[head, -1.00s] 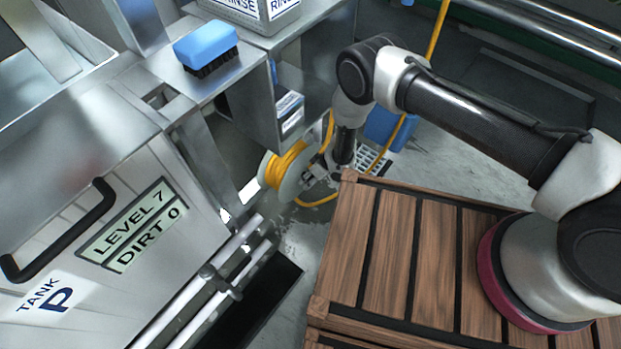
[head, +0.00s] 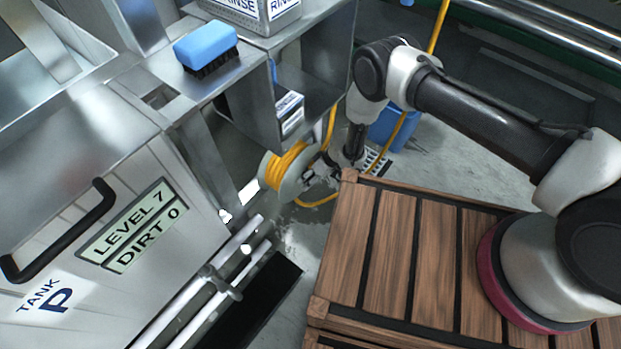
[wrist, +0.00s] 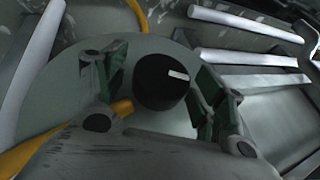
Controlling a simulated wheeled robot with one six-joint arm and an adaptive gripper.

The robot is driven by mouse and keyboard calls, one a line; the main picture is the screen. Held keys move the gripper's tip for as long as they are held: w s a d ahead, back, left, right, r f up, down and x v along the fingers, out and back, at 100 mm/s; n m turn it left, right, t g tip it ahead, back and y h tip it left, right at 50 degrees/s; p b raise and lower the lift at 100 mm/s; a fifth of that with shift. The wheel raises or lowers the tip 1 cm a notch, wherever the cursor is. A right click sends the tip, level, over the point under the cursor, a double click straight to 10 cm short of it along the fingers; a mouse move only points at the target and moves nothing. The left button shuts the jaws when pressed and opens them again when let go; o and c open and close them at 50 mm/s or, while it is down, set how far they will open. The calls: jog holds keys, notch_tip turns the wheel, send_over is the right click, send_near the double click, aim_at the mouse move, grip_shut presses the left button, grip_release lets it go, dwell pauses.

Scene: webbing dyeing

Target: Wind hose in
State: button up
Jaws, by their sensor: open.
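The yellow hose is wound on a reel (head: 284,168) beside the steel bench, low near the floor. A loose length of hose (head: 404,130) runs from the reel up to the right past the blue container. My gripper (head: 322,172) is at the reel's pale right-hand disc. In the wrist view my gripper (wrist: 160,92) is open, its two fingers on either side of a dark round knob (wrist: 161,82) on the disc (wrist: 125,62). I cannot tell whether either finger touches the knob. Yellow hose (wrist: 40,150) shows behind the left finger.
A wooden slatted platform (head: 390,250) stands just right of the reel. Steel pipes (head: 225,285) and a tank panel (head: 110,235) are at the left. A blue brush (head: 206,46) lies on the bench. A blue container (head: 388,128) stands behind my arm.

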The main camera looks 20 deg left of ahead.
jog(key=shift+d+r, duration=0.1)
jog(key=v, duration=1.1)
jog(key=shift+r, duration=0.35)
jog(key=shift+w, duration=0.1)
jog(key=s+a+f+n+t+h, duration=0.35)
jog(key=s+t, duration=0.25)
jog(key=t, duration=0.2)
jog(key=shift+m+y, duration=0.25)
jog(key=shift+y, duration=0.1)
jog(key=x, duration=0.8)
jog(key=shift+s+d+f, duration=0.15)
jog(key=shift+s+f, duration=0.05)
jog(key=shift+f, duration=0.1)
jog(key=c, duration=1)
